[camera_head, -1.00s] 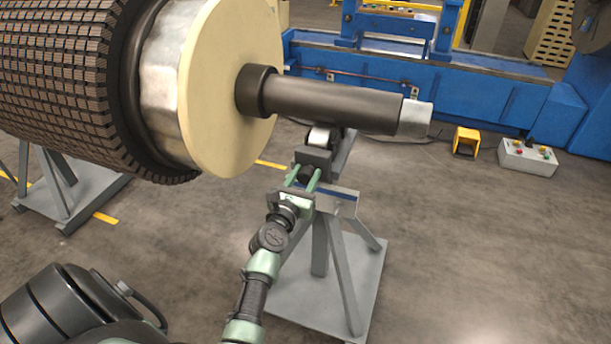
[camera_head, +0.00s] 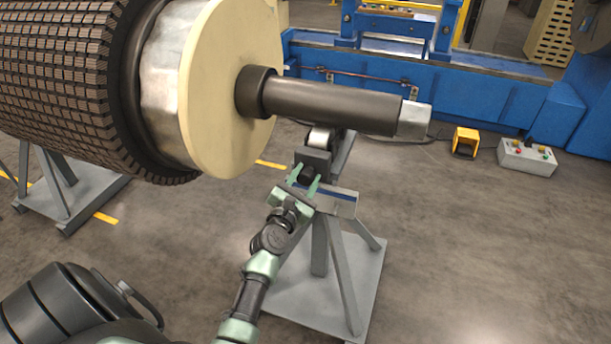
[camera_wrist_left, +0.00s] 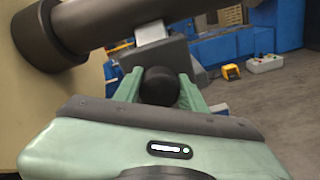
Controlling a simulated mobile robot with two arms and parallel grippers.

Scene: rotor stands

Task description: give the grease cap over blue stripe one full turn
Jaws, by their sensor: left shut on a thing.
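The black grease cap (camera_wrist_left: 160,86) sits on the stand's head in the left wrist view, between the two green fingers of my left gripper (camera_wrist_left: 160,93). It also shows small and dark in the head view (camera_head: 305,174). My left gripper (camera_head: 303,184) is shut on the cap. The blue stripe (camera_head: 325,193) runs along the stand's crossbar just below the cap. The grey stand (camera_head: 332,250) rises from a flat base plate, with a roller under the rotor's shaft. My right gripper is not in view.
The dark rotor shaft (camera_head: 330,105) passes just above the stand's head, out from the cream disc (camera_head: 230,90) of the large rotor. A yellow pedal box (camera_head: 465,142) and a grey control box (camera_head: 527,156) lie on the floor. Floor at right is clear.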

